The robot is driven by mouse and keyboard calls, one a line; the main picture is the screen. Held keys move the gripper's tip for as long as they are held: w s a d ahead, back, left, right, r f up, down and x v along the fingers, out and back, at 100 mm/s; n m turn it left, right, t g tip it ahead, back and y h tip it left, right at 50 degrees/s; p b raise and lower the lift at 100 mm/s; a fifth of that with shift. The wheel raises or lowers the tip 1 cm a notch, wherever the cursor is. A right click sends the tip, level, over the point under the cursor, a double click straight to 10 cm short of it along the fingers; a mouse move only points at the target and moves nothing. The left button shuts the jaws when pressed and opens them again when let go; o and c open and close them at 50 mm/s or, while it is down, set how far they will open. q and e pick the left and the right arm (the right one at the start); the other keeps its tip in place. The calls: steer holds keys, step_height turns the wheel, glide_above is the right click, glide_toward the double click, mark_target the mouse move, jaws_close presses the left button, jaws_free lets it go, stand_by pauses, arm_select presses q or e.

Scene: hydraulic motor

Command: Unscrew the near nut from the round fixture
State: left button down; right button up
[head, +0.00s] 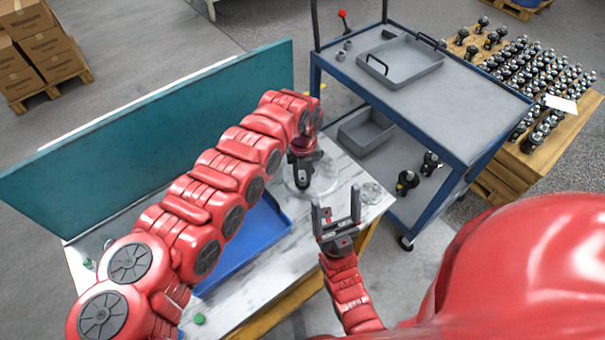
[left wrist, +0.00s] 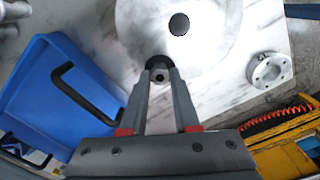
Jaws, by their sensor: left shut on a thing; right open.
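The round fixture (head: 325,183) is a pale disc on the marble-topped table; it also shows in the left wrist view (left wrist: 215,35). My left gripper (left wrist: 160,77) points down at the fixture's near edge. Its fingertips are closed on a small grey nut (left wrist: 160,74), with a dark round spot right behind it. A second dark round spot (left wrist: 180,24) lies farther in on the disc. In the head view my left gripper (head: 299,178) largely hides the nut. My right gripper (head: 337,222) is open and empty, in front of the table's right end.
A blue tray (left wrist: 38,80) with a black handle lies left of the fixture. A metal flange ring (head: 371,192) sits at the table's right corner. A teal panel (head: 150,125) stands behind the table. A blue cart (head: 440,105) with grey bins stands at the back right.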

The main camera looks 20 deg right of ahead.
arm_select(q)
steer(key=c, duration=0.9)
jaws_free()
steer(key=shift+b, duration=0.4)
steer(key=shift+b, duration=0.35)
